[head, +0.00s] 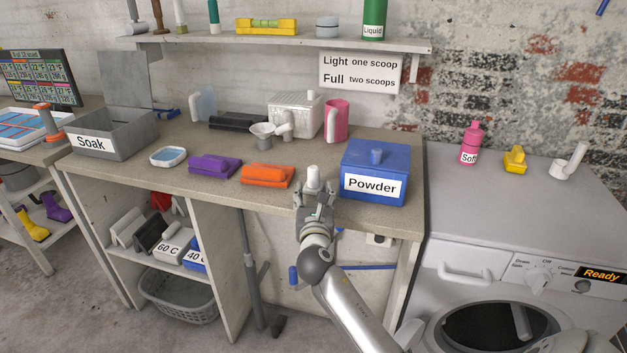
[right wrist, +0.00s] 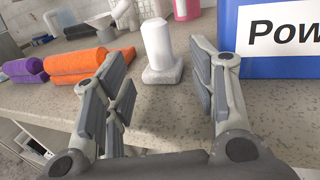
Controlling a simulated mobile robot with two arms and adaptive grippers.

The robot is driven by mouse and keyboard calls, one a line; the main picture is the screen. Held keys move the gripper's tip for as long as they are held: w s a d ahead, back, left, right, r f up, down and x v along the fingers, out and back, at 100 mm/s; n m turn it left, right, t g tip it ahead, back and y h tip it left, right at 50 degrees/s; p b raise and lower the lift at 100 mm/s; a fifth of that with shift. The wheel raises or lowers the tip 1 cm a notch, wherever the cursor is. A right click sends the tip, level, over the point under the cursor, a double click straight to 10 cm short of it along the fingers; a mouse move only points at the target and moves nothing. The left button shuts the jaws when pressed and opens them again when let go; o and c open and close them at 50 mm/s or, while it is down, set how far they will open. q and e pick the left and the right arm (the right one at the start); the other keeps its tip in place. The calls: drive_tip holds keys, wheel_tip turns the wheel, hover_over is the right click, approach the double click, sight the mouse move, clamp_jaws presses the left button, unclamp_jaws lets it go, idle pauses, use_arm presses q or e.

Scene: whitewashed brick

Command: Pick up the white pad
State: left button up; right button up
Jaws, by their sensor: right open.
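The white pad (head: 313,176), a small block with an upright rounded handle, stands on the worktop between the orange pad and the blue Powder box. It also shows in the right wrist view, where the white pad (right wrist: 159,50) is upright and its base rests on the counter. My right gripper (head: 314,193) is open at the counter's front edge, in front of the pad, and hides part of it in the head view. In the right wrist view the open fingers (right wrist: 160,92) point towards the pad, with bare counter between them. My left gripper is not in view.
The orange pad (head: 267,176) and purple pad (head: 214,167) lie left of the white one. The blue Powder box (head: 375,186) stands close on the right. Behind are a pink jug (head: 337,120) and a white funnel (head: 264,133). A shelf (head: 280,42) hangs above.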

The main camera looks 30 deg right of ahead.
sight(313, 178)
drive_tip(key=shift+w+d+r, duration=0.2)
drive_tip(key=shift+w+r, duration=0.1)
drive_tip(key=shift+w, duration=0.05)
drive_tip(key=shift+w+d, duration=0.35)
drive_tip(key=shift+w, duration=0.3)
drive_tip(key=shift+w+d+f, duration=0.15)
drive_tip(key=shift+w+d, duration=0.05)
drive_tip(key=shift+w, duration=0.05)
drive_tip(key=x, duration=0.4)
drive_tip(key=shift+w+d+r, duration=0.1)
drive_tip(key=shift+w+r, duration=0.2)
drive_tip(key=shift+w+d, duration=0.15)
drive_tip(key=shift+w, duration=0.05)
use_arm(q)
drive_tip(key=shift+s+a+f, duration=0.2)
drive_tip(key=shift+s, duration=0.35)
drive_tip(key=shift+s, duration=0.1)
use_arm(e)
drive_tip(key=shift+s, duration=0.1)
drive_tip(key=c, duration=1.1)
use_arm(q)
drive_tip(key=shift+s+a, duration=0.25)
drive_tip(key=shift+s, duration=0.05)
